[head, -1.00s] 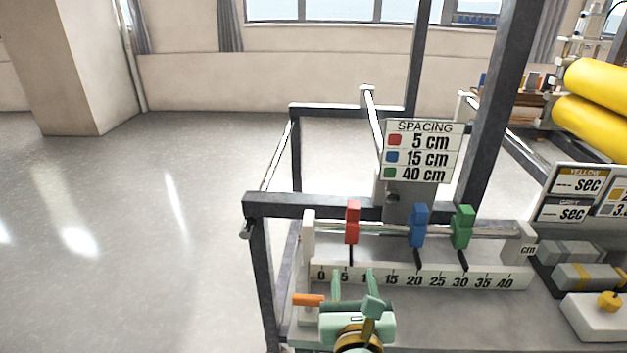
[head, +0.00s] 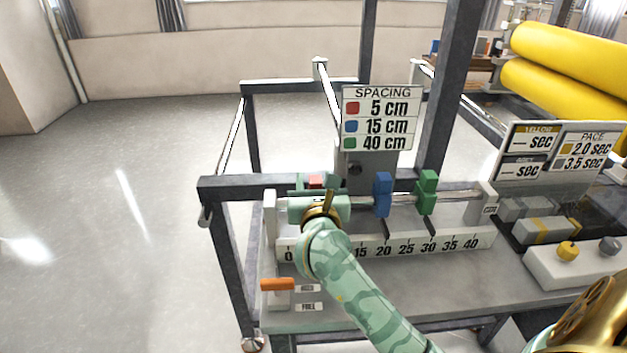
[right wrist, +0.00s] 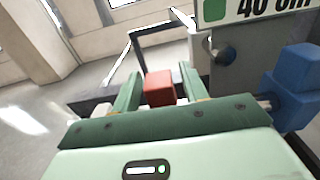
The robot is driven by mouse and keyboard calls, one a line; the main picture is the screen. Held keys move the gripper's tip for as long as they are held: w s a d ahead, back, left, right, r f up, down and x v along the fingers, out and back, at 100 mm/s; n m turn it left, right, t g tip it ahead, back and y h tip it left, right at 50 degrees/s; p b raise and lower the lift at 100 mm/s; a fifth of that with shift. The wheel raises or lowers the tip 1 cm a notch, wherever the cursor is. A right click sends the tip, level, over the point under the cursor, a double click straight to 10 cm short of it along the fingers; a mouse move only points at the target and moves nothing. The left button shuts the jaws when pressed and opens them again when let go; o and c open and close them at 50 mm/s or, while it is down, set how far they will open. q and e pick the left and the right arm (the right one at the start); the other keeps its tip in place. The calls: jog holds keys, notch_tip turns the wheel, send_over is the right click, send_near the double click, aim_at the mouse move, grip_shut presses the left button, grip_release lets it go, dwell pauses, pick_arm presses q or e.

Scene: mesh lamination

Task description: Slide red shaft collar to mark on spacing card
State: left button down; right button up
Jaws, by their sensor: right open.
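The red collar (head: 316,181) sits on the silver shaft near the left end. Its lower part and pointer are hidden behind my right gripper (head: 314,185). In the right wrist view the red collar (right wrist: 159,88) stands between the two open fingers (right wrist: 157,88), with small gaps visible at its sides. The spacing card (head: 377,118) shows red 5 cm, blue 15 cm and green 40 cm. The scale (head: 400,246) below the shaft is partly covered by my right arm, around the 5 and 10 marks. My left gripper is not in view.
An orange lever (head: 277,284) is at the bench's front left. Dark frame posts (head: 448,100) stand behind. A button box (head: 570,262) is at right.

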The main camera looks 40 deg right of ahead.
jog(key=shift+w+d, duration=0.35)
jog(key=shift+w, duration=0.15)
grip_shut()
jog(key=shift+w+a+r+p, duration=0.2)
jog(key=shift+a+p, duration=0.1)
jog(key=shift+a, duration=0.15)
jog(key=shift+w+f, duration=0.1)
jog(key=shift+f, duration=0.05)
grip_release()
